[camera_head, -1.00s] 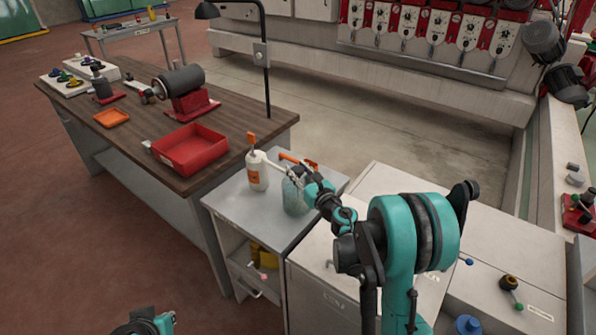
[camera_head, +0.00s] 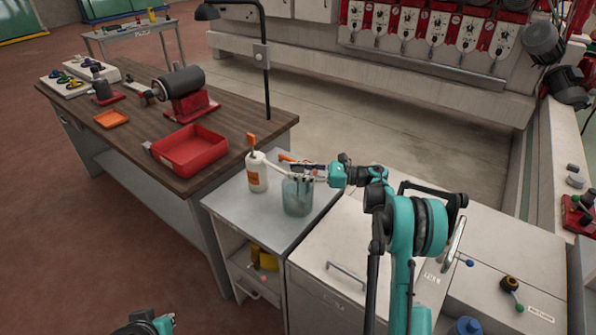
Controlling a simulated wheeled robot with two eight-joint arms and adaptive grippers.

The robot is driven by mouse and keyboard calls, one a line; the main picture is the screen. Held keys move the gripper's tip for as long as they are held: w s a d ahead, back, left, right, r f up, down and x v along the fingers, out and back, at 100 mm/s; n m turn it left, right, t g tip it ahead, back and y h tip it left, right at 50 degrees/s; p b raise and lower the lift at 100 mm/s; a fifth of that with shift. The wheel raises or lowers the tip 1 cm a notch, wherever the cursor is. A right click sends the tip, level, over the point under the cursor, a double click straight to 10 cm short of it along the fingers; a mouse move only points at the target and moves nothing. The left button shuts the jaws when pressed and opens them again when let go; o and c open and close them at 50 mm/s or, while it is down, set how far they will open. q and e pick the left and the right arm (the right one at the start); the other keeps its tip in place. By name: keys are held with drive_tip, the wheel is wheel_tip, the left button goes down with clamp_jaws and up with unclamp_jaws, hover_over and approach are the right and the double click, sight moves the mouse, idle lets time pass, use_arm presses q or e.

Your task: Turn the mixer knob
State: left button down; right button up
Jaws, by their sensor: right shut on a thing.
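A dark knob (camera_head: 510,284) with a yellowish top and a green-ended lever sits on the white cabinet top at the lower right, beside a small label that I cannot read surely. It looks like the mixer knob. My right gripper (camera_head: 303,174) is far to its left, at the top of a cloudy glass jar (camera_head: 297,198) on the grey side cabinet. It appears shut on the jar's upper part; its fingertips are small and partly hidden. Only a teal and black part of my left arm shows at the bottom left edge.
A white bottle (camera_head: 257,172) with an orange top stands left of the jar, and an orange-handled tool lies behind. A blue knob (camera_head: 469,325) is at the lower edge. The wooden bench holds a red tray (camera_head: 188,166).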

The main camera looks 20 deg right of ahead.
sight(297, 170)
drive_tip(key=n+g, duration=0.2)
drive_tip(key=g, duration=0.1)
drive_tip(key=n+g+y+p, duration=0.1)
drive_tip(key=n+g, duration=0.1)
drive_tip(key=g, duration=0.2)
drive_tip(key=shift+n, duration=0.4)
drive_tip(key=shift+g, duration=0.5)
drive_tip(key=o, duration=1.2)
drive_tip(key=shift+a, duration=0.1)
drive_tip(key=shift+c, duration=0.2)
wheel_tip(297, 170, up, 10)
